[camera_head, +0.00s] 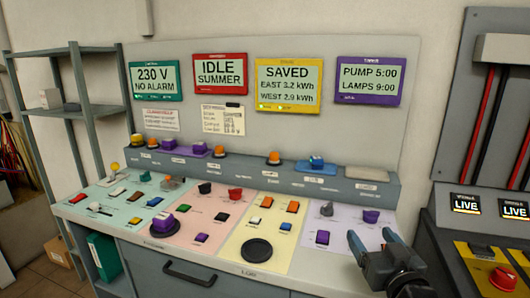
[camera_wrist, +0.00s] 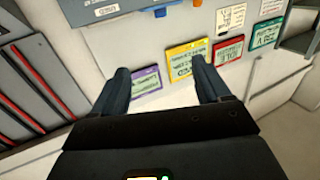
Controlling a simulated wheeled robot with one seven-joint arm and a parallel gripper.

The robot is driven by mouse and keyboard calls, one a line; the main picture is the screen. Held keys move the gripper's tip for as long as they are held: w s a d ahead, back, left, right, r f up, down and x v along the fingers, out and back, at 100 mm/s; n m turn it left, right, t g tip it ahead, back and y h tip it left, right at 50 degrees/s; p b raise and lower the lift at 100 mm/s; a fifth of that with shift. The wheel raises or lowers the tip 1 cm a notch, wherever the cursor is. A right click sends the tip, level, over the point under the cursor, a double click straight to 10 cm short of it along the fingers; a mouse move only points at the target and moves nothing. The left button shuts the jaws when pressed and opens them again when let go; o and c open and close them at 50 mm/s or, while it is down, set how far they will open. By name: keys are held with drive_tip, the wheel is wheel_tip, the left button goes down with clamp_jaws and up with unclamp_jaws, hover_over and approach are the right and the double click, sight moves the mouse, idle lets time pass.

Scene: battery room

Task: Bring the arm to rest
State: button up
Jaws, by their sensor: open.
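My gripper (camera_head: 372,246) is at the lower right in the head view, above the right end of the control desk (camera_head: 205,277). Its two fingers are spread apart with nothing between them. In the wrist view my gripper (camera_wrist: 160,82) also shows open and empty, with the wall displays beyond the fingers. That view is turned, with the displays upside down. In the head view, my gripper is close to the lilac panel (camera_head: 346,240) at the desk's right end. I cannot tell whether it touches anything there.
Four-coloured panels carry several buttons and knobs. Behind stands a raised ledge (camera_head: 325,184) with more controls. A metal shelf (camera_head: 76,106) is at left. At right, a dark cabinet carries LIVE displays (camera_head: 466,204) and a red button on yellow (camera_head: 503,279). Open air lies before the wall board (camera_head: 222,86).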

drive_tip(key=s+f+m+g+h, duration=0.1)
drive_tip(key=s+f, duration=0.4)
drive_tip(key=s, duration=0.7)
drive_tip(key=s+f, duration=0.6)
drive_tip(key=s, duration=0.6)
drive_tip(key=s+r+g, duration=0.1)
drive_tip(key=s+r, duration=0.2)
drive_tip(key=s, duration=0.9)
drive_tip(key=s+a+r, duration=0.1)
drive_tip(key=s+r, duration=0.3)
drive_tip(key=s, duration=0.8)
drive_tip(key=shift+s+g, duration=0.2)
drive_tip(key=shift+g, duration=0.2)
